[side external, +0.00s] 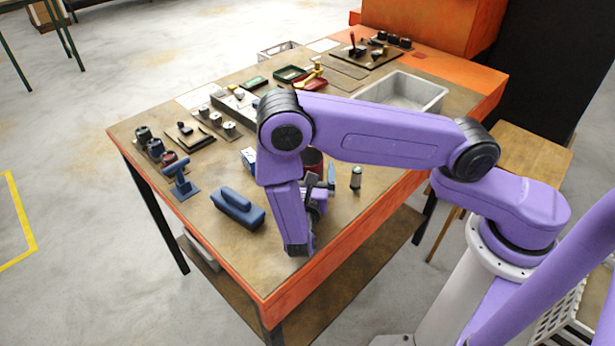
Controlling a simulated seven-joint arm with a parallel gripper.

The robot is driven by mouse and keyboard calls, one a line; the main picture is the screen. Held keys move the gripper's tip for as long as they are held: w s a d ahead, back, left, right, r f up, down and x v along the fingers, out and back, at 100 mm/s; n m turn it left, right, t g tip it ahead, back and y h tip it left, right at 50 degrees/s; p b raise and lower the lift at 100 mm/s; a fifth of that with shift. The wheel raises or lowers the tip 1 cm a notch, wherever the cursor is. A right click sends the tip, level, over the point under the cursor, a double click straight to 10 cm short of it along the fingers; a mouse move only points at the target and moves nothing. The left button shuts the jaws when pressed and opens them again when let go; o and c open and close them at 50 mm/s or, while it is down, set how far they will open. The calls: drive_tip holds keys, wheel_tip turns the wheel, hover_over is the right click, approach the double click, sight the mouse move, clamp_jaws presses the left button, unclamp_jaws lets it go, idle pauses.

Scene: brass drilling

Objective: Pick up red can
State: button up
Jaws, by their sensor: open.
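A dark red can (313,157) stands on the workbench, partly hidden behind my arm. Only its upper part and right side show clearly. My gripper (313,184) is just in front of the can in the picture, mostly hidden by my purple wrist links. Its jaws are open. I cannot tell the exact gap between the gripper and the can, or whether they touch.
The workbench (225,260) has an orange edge. A small dark cylinder (356,178) stands right of the can. A grey tray (420,88) is behind. The front left corner is clear.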

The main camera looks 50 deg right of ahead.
drive_tip(key=c, duration=1.1)
drive_tip(key=shift+o, duration=0.2)
